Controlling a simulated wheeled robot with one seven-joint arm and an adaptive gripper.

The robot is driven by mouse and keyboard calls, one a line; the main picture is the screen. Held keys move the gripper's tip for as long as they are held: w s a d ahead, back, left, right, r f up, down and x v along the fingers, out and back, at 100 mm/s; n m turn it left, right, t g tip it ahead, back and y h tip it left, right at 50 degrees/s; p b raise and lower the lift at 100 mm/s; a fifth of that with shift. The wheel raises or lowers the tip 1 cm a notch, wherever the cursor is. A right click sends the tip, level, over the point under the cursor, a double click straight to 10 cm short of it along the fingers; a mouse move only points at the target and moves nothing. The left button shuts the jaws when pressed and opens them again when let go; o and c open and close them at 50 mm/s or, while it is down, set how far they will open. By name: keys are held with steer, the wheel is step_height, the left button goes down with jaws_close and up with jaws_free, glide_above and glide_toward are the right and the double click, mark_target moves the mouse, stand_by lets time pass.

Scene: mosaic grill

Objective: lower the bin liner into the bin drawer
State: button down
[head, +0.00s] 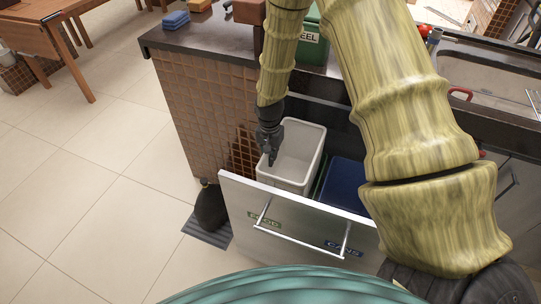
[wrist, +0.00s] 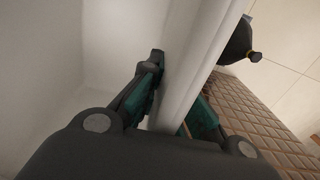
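The bin liner (head: 297,152) is a pale grey, open-topped box, upright over the left part of the open bin drawer (head: 290,222). Its rim stands higher than the blue bin beside it; its base is hidden behind the drawer front. My gripper (head: 271,157) points down at the liner's left wall. In the wrist view my gripper (wrist: 178,100) has one finger inside and one outside the pale wall (wrist: 192,62), closed on it. The liner's inside looks empty.
A dark blue bin (head: 343,186) sits in the drawer's right part. The drawer front carries a bar handle (head: 300,238) and labels. A black bag (head: 211,208) rests on the floor left of the drawer. A tiled counter side (head: 205,110) stands behind. Open floor lies left.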

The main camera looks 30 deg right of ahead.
steer(key=shift+f+b, duration=1.3)
steer(key=shift+f, duration=0.6)
steer(key=c, duration=1.6)
jaws_free()
steer(key=shift+o, duration=0.2)
steer(key=shift+r, duration=0.15)
step_height(320, 180, up, 12)
steer(key=shift+w+f, duration=0.1)
steer(key=shift+f, duration=0.05)
